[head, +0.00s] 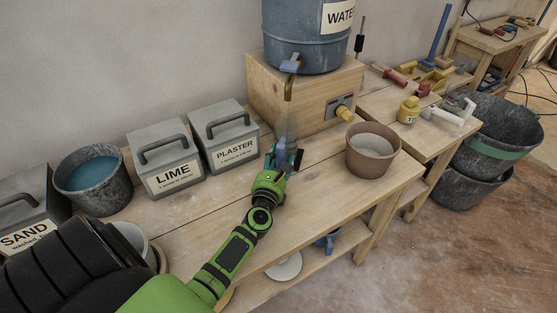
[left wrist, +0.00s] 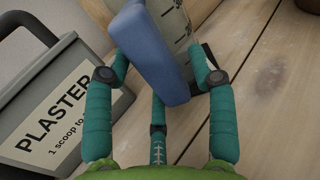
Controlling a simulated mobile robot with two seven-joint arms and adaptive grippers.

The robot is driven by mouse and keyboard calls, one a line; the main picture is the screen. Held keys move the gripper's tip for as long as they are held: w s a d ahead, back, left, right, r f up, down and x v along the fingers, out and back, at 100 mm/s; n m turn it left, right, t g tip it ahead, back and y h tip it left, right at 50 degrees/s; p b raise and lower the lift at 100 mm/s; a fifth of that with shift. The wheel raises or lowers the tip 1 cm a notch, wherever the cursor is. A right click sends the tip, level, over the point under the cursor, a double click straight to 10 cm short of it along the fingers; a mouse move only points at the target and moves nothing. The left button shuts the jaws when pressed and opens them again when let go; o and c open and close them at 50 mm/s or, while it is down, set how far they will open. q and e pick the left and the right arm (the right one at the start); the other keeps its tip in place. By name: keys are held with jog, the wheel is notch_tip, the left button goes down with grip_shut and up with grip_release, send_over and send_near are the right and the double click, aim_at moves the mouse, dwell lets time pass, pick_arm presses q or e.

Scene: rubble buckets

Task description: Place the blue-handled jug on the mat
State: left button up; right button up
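The blue-handled jug (head: 288,128) is clear and stands about upright below the water barrel's spout, near the back of the bench. Its blue handle (left wrist: 152,52) faces my left gripper (head: 283,158). In the left wrist view my teal fingers (left wrist: 157,68) close around the handle from both sides, with the third finger behind it. The clear jug body (left wrist: 172,18) shows beyond the handle. I cannot tell whether the jug's base touches the bench. I cannot make out a mat with certainty. My right gripper is out of view.
The plaster box (head: 230,140), lime box (head: 165,160) and a bucket of blue liquid (head: 93,180) stand left. A wooden stand (head: 262,88) bears the barrel (head: 300,30). A brown pot (head: 372,152) stands right. Bare bench (head: 320,165) lies between jug and pot.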

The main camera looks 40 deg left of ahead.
pick_arm(q)
jog(key=shift+r, duration=0.2)
jog(key=shift+s+d+f, duration=0.1)
jog(key=shift+s+d, duration=0.05)
jog(key=shift+s, duration=0.1)
jog(key=b+v, duration=0.1)
jog(key=v, duration=1)
jog(key=shift+s, duration=0.2)
